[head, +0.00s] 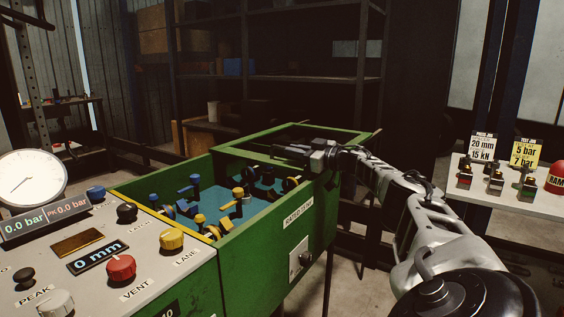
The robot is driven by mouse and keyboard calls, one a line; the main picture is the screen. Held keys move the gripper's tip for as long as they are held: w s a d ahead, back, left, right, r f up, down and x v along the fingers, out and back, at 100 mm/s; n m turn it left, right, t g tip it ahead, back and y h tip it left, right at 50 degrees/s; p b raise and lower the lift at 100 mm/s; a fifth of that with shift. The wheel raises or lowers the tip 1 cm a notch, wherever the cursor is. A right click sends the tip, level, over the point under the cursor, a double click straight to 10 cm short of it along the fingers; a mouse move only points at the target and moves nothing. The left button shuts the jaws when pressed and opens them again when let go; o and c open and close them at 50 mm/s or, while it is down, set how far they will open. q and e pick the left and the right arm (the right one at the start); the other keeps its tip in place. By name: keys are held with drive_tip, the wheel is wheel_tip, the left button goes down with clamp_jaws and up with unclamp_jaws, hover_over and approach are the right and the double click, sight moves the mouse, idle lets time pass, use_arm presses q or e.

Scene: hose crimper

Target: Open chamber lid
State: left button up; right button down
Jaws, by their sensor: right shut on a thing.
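The green chamber (262,248) stands in the middle, with its front part open from above. Inside it are several blue and yellow valve-like fittings (232,203) over a blue floor. A green-framed lid (232,151) with a dark middle covers the rear part of the chamber. My right gripper (280,153) reaches in from the right and is shut at the front edge of the lid. The gripped part is small, dark and mostly hidden by the fingers. My left gripper is out of view.
A grey control panel with knobs, including a red knob (121,267), and a pressure gauge (33,178) stands at the left. At the right a white table (462,210) holds several small fittings and signs. Dark shelves stand behind.

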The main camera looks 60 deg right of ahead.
drive_tip(key=shift+w+d, duration=0.1)
drive_tip(key=shift+d, duration=0.2)
idle(0.4)
drive_tip(key=c, duration=1.5)
unclamp_jaws()
